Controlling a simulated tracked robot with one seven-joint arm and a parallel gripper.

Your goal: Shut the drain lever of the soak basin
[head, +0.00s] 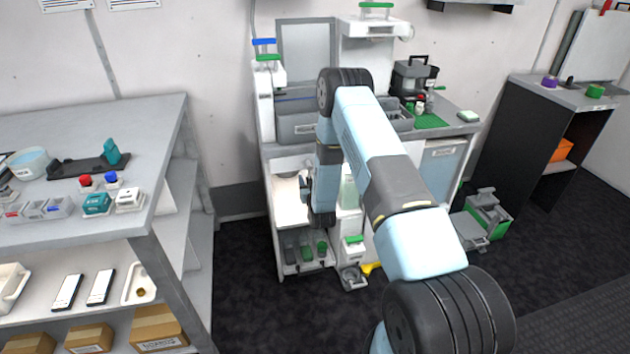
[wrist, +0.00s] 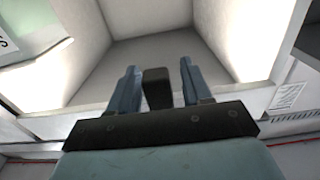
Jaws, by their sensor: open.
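My gripper (head: 306,190) is in front of the open white compartment under the bench, below a grey basin (head: 296,130) that looks like the soak basin. In the wrist view my gripper (wrist: 158,85) shows two blue-grey fingers, apart. A dark, blunt block (wrist: 157,88) stands between them, with a gap on each side. It may be the drain lever, but I cannot tell for sure, nor whether the fingers touch it. In the head view my arm covers part of the bench front, and I cannot make out a lever there.
Pale compartment walls (wrist: 155,50) close in around my fingers in the wrist view. Dark and green bottles (head: 305,250) stand low in the cabinet. A shelf unit (head: 170,115) stands left, and a grey-green device (head: 485,218) lies on the floor right.

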